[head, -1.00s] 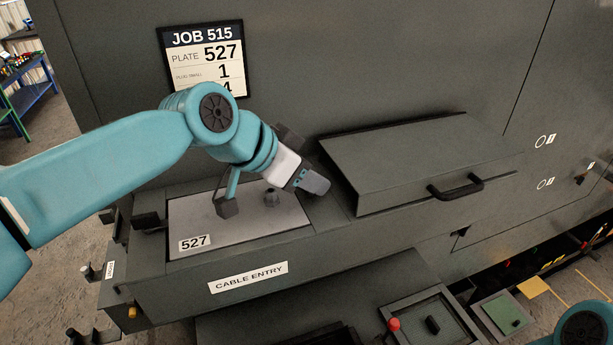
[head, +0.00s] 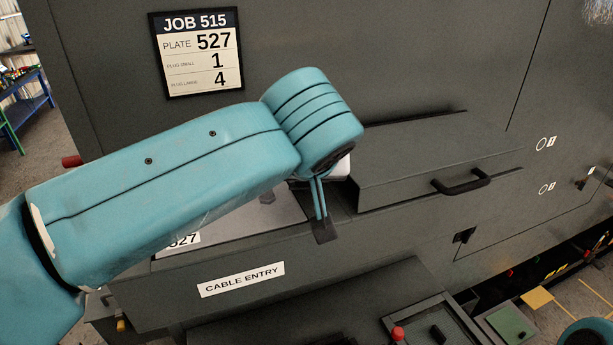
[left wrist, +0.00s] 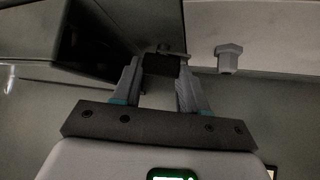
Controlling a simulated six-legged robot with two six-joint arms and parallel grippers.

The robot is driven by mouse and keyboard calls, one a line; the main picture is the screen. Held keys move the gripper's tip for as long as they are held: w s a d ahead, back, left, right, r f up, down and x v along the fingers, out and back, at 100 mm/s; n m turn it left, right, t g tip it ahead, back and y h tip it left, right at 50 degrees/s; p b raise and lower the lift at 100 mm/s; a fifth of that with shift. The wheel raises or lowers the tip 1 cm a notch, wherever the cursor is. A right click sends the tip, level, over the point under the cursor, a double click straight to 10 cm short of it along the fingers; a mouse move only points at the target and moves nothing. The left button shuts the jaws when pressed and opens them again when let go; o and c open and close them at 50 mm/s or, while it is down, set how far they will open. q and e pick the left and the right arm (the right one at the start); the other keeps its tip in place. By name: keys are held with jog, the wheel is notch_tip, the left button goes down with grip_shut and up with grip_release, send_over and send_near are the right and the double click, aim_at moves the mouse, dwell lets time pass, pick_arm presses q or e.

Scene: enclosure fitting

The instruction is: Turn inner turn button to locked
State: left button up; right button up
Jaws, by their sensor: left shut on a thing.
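In the left wrist view my left gripper (left wrist: 160,68) is shut on a small dark block, which I take to be the inner turn button (left wrist: 162,62). The block lies between the fingertips, beside the edge of a pale plate (left wrist: 268,30). Whether it stands locked or unlocked cannot be told. The plate marked 527 (head: 230,232) is partly covered by my arm. My right gripper is not in view.
A sloped hood with a black handle (head: 461,183) stands right of my left gripper. Below the plate is the CABLE ENTRY front face (head: 242,280). A JOB 515 sign (head: 197,52) hangs behind. A recessed tray with a red knob (head: 398,333) is at the bottom.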

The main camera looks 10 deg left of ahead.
pick_arm(q)
jog(key=shift+d+f+n+g+y, duration=0.15)
jog(key=shift+n+g+y, duration=0.15)
jog(key=shift+n+y, duration=0.6)
jog(key=shift+d+n+g+y, duration=0.1)
jog(key=shift+n+g+y, duration=0.2)
jog(key=shift+n+y, duration=0.55)
jog(key=shift+n+h, duration=0.25)
jog(key=shift+n, duration=0.2)
jog(key=o, duration=1)
jog(key=shift+o, duration=0.3)
jog(key=shift+s, duration=0.1)
jog(key=shift+a, duration=0.1)
jog(key=shift+p, duration=0.3)
